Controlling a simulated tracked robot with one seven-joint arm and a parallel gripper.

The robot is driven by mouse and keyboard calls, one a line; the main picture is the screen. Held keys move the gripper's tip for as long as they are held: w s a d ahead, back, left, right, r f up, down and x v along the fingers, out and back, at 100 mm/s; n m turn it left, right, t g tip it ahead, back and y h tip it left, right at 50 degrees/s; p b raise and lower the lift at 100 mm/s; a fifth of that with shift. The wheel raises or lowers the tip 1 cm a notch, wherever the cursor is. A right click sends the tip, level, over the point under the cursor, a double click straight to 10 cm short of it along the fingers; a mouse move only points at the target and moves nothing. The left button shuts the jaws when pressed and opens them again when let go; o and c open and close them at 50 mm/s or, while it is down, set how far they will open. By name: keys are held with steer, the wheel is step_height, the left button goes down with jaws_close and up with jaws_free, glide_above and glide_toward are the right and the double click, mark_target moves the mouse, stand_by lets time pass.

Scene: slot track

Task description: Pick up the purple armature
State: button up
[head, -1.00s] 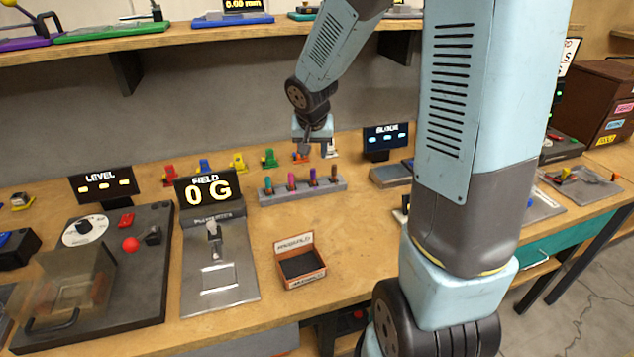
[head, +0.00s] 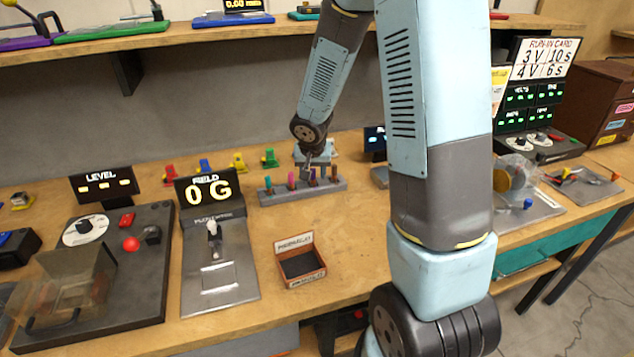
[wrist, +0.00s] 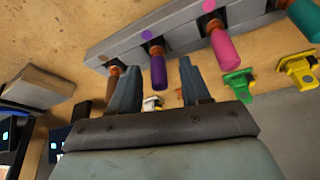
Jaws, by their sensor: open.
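The purple armature (wrist: 158,70) stands in the grey slotted rack (wrist: 140,37), also seen in the head view (head: 300,193). In the wrist view it lies between the two fingers of my open gripper (wrist: 158,66), with a gap to each finger. A brown armature (wrist: 112,78) is beside the left finger, partly hidden by it. A pink armature (wrist: 222,45) and a teal armature (wrist: 305,18) are further right in the same rack. In the head view my gripper (head: 318,160) is at the rack's right half and partly covers the purple armature.
The field display (head: 208,190) is to the left. An open box (head: 301,265) sits in front, with bare bench around it.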

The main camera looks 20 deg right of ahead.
steer(key=shift+w+f, duration=0.1)
steer(key=shift+f, duration=0.05)
jaws_close()
stand_by(0.4)
